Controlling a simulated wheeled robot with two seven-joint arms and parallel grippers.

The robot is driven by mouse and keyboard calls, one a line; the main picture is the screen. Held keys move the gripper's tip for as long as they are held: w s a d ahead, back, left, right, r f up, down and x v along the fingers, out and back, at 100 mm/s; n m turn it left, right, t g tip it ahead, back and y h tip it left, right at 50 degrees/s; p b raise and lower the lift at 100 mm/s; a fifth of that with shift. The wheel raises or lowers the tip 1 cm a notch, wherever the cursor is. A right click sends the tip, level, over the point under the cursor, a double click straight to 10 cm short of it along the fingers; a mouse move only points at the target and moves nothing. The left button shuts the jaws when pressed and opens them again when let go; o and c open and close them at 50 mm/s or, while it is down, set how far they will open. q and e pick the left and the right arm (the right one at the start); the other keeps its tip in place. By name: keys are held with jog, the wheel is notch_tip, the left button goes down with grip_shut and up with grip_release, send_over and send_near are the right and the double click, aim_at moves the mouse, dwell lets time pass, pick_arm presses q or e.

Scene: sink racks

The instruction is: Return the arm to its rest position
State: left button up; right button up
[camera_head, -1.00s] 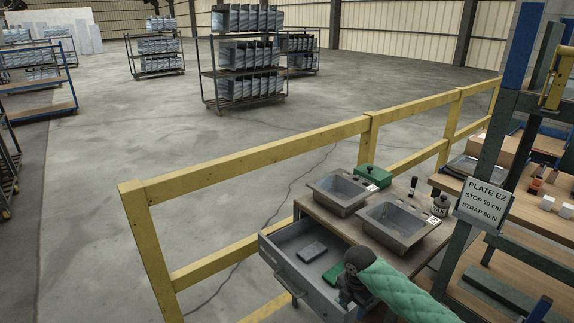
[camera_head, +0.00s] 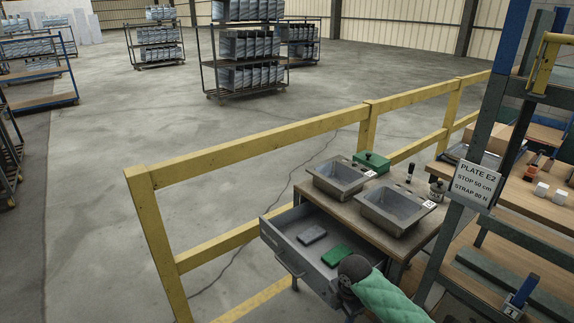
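One arm of mine, in a green quilted sleeve, comes in from the bottom right; I take it to be the right one. Its dark wrist and gripper (camera_head: 347,300) are at the front right corner of the open drawer. The fingers point down and are mostly hidden, so I cannot tell if they are open or shut. The grey drawer (camera_head: 283,256) is pulled out and holds a grey block (camera_head: 312,235) and a green block (camera_head: 335,256). My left arm and gripper are not in view.
Two metal sinks (camera_head: 342,178) (camera_head: 397,209) sit in the bench top, with a green box (camera_head: 371,162) behind. A yellow railing (camera_head: 255,140) runs behind the bench. A post with a sign (camera_head: 475,186) and a wooden workbench (camera_head: 519,213) stand at right.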

jog(key=s+a+f+m+t+y, duration=0.1)
jog(key=s+a+m, duration=0.1)
jog(key=s+m, duration=0.4)
jog(key=s+a+f+m+t, duration=0.1)
jog(key=s+a+m, duration=0.15)
jog(key=s, duration=0.55)
jog(key=s+d+r+m+t+h, duration=0.1)
jog(key=s+d+r+m, duration=0.1)
jog(key=s+d+m, duration=0.5)
jog(key=s+d+r+m+h, duration=0.1)
jog(key=s+d+m, duration=0.2)
jog(key=s+m, duration=0.4)
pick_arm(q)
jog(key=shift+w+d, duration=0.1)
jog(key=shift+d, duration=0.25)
pick_arm(e)
jog(key=s+a+f+g, duration=0.1)
jog(key=s+f, duration=0.2)
jog(key=f, duration=1.7)
jog(key=s+a+f+n+g, duration=0.1)
jog(key=s+a+f, duration=0.1)
jog(key=f, duration=1.9)
jog(key=shift+s+a+y, duration=0.2)
jog(key=shift+s+y, duration=0.2)
jog(key=shift+s, duration=0.3)
